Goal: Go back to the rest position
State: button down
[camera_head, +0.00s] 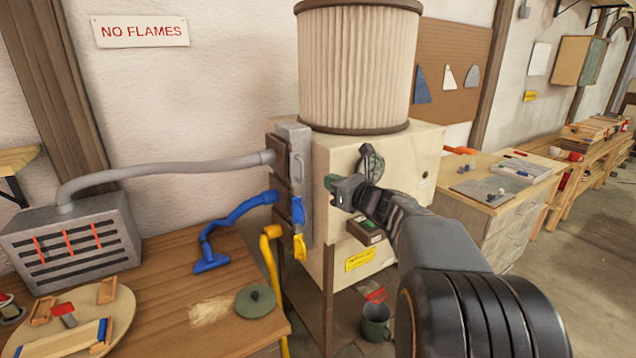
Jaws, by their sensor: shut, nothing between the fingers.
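My gripper (337,187) is shut and empty. It is in the middle of the view, in front of the pale wooden cabinet (408,162) that carries a large pleated filter drum (357,66). A dark box with a green and a red button (367,231) is on the cabinet below my gripper. Whether the fingers touch the cabinet is not clear.
Grey, blue (240,210) and yellow hoses (270,240) run to a grey manifold (296,180) left of my gripper. A workbench (170,325) holds a grey slotted box (75,240) and a green lid (255,301). Right, another bench (497,205) stands beside open floor.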

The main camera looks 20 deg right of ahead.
jog(key=shift+a+b+v, duration=0.35)
jog(key=shift+b+v, duration=0.15)
jog(key=shift+v, duration=2.4)
jog(key=s+a+f+n+g, duration=0.3)
jog(key=f+n+g, duration=0.1)
jog(key=f+n, duration=0.3)
jog(key=s+a+f+n+g, duration=0.35)
jog(key=f+n, duration=0.25)
jog(key=n, duration=0.2)
jog(key=s+a+f+n+g+h, duration=0.5)
jog(key=s+a+n, duration=0.3)
jog(key=n, duration=0.9)
jog(key=s+f, duration=0.1)
jog(key=s, duration=0.2)
jog(key=shift+n+h, duration=0.3)
jog(key=shift+s+f, duration=0.1)
jog(key=shift+f, duration=0.05)
